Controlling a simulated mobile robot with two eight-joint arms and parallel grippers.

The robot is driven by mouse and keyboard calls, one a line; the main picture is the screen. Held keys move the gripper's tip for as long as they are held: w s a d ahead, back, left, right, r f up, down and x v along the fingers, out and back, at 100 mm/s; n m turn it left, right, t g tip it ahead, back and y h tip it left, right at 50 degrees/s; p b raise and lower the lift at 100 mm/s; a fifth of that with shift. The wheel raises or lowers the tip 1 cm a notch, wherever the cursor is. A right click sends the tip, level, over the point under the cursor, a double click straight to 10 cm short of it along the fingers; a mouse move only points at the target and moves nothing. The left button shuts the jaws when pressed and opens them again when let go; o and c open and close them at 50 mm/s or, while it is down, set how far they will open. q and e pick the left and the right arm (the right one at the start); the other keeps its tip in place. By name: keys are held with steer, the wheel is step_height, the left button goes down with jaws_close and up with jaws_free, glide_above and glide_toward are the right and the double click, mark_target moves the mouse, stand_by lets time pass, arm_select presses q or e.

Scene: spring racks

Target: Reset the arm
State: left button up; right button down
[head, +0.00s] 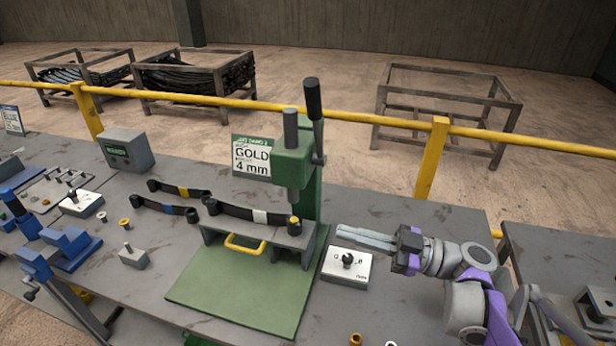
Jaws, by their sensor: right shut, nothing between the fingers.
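My right arm comes in from the lower right, with purple and grey links. Its gripper (345,238) is shut and empty, its long pale fingers pointing left above a small white box with a black knob (347,266). The fingertips are near the right side of a green press (308,190) and look apart from it. A dark leaf spring with a white band (250,213) lies on the press's grey bed. My left gripper is not in view.
Two more dark springs (165,207) lie left of the press. A grey box (126,149), blue fixtures (70,246) and small bushings (125,223) stand on the left of the bench. A yellow rail (365,121) runs behind. The bench behind the arm (420,215) is clear.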

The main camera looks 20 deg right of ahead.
steer(key=shift+a, duration=0.1)
steer(key=s+a+f+m+g+h, duration=0.25)
steer(key=a+f+m+h, duration=0.2)
steer(key=f, duration=0.25)
steer(key=s+a+f+m+g+h, duration=0.25)
steer(key=a+f+m, duration=0.2)
steer(key=f, duration=0.35)
steer(key=s+d+f+m+h, duration=0.5)
steer(key=s+f+h, duration=0.1)
steer(key=f+h, duration=0.2)
steer(key=shift+d+h, duration=0.3)
steer(key=shift+h, duration=0.5)
